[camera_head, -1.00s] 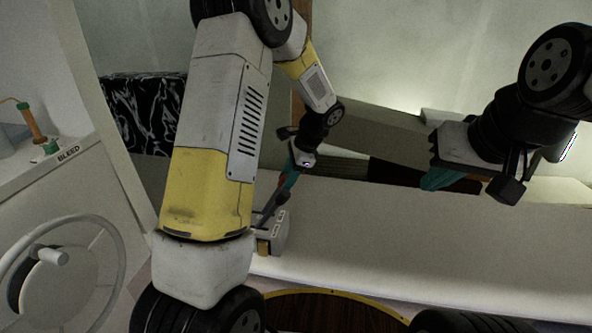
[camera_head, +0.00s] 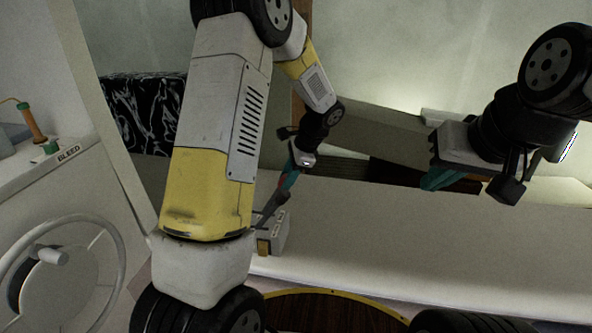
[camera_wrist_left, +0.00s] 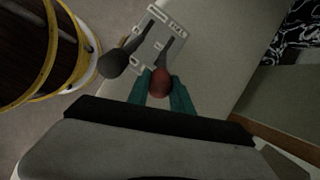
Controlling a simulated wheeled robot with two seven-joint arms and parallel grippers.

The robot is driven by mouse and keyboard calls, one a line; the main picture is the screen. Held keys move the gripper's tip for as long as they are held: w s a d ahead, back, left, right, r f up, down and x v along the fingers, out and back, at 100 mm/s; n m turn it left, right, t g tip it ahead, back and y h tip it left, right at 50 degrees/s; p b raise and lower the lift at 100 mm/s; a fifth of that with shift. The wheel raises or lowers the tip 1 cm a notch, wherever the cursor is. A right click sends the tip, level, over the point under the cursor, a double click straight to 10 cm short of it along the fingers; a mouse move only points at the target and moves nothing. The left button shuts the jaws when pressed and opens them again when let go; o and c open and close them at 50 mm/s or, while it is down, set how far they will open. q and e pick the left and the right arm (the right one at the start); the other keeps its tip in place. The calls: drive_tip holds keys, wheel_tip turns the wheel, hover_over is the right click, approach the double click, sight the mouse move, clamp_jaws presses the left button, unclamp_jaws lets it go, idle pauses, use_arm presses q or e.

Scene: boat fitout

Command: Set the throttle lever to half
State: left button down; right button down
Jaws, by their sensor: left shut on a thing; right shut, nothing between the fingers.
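A pale control box (camera_head: 278,235) with printed markings stands on the white surface. In the left wrist view the box's marked face (camera_wrist_left: 157,40) bears two levers, one with a red knob (camera_wrist_left: 160,83) and one with a black knob (camera_wrist_left: 113,64). The teal fingers of my left gripper (camera_wrist_left: 165,98) are shut on the red-knobbed lever. In the head view my left gripper (camera_head: 288,182) is above the box, and the levers are partly hidden. The lever markings are too small to read. My right gripper (camera_head: 438,178) is shut and empty, well to the right of the box.
A white panel with a grey wheel (camera_head: 122,270) and a BLEED label (camera_head: 69,153) is at the left. A round dark wooden top with a yellow rim (camera_head: 330,292) is at the bottom. The white surface (camera_head: 430,240) right of the box is clear.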

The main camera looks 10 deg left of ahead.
use_arm(q)
drive_tip(key=shift+r, duration=0.1)
idle(0.5)
drive_tip(key=a+r+h, duration=0.2)
drive_tip(key=a, duration=0.6)
drive_tip(key=shift+w+a+h, duration=0.2)
drive_tip(key=shift+a+h, duration=0.2)
drive_tip(key=c, duration=1.1)
unclamp_jaws()
drive_tip(key=shift+c, duration=0.2)
drive_tip(key=shift+r, duration=0.1)
wheel_tip(320, 180, up, 8)
drive_tip(key=d, duration=0.1)
drive_tip(key=shift+d+f, duration=0.2)
